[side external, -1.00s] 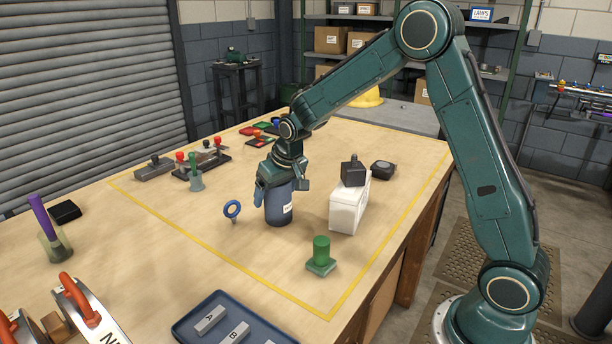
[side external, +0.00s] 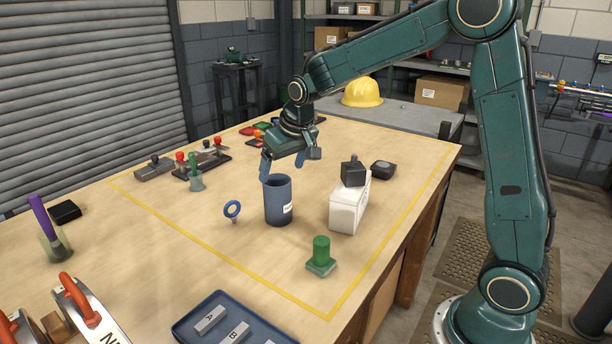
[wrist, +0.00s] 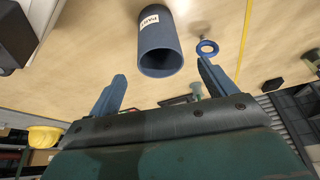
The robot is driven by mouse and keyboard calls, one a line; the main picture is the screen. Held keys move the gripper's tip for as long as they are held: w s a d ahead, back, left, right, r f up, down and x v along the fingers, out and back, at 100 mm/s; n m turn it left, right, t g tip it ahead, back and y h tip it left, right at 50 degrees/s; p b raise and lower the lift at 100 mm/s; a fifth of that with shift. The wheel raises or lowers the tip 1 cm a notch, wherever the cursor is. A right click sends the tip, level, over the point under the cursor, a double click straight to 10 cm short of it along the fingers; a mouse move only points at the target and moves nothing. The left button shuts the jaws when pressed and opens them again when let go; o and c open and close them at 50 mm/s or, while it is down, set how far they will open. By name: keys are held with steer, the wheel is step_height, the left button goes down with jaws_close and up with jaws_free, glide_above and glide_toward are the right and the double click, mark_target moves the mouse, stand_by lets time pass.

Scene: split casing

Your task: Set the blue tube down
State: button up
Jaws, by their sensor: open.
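The blue tube (side external: 278,203) stands upright on the wooden table, with a white label on its side. It also shows in the wrist view (wrist: 160,50), where I see its open rim. My gripper (side external: 283,166) is open and empty, above the tube and a little behind it, apart from it. In the wrist view my gripper (wrist: 160,85) has its two blue fingers spread wide, with nothing between them.
A blue ring on a stem (side external: 232,209) stands just left of the tube. A white box (side external: 346,208) with a black block (side external: 353,172) on top stands to the right. A green cylinder on a base (side external: 321,254) stands in front. Bare table lies between them.

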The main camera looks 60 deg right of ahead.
steer(key=v, duration=0.3)
steer(key=shift+s+r, duration=0.1)
steer(key=shift+r, duration=0.1)
stand_by(0.5)
steer(key=s+a+r+n, duration=0.1)
steer(key=s+a, duration=0.1)
steer(key=s, duration=1.2)
steer(key=s+a+r+n+t+y, duration=0.1)
steer(key=s+a+r, duration=0.1)
steer(key=s, duration=1.2)
steer(key=shift+s+a+r+n, duration=0.3)
steer(key=shift+s+a, duration=0.05)
steer(key=shift+a, duration=0.45)
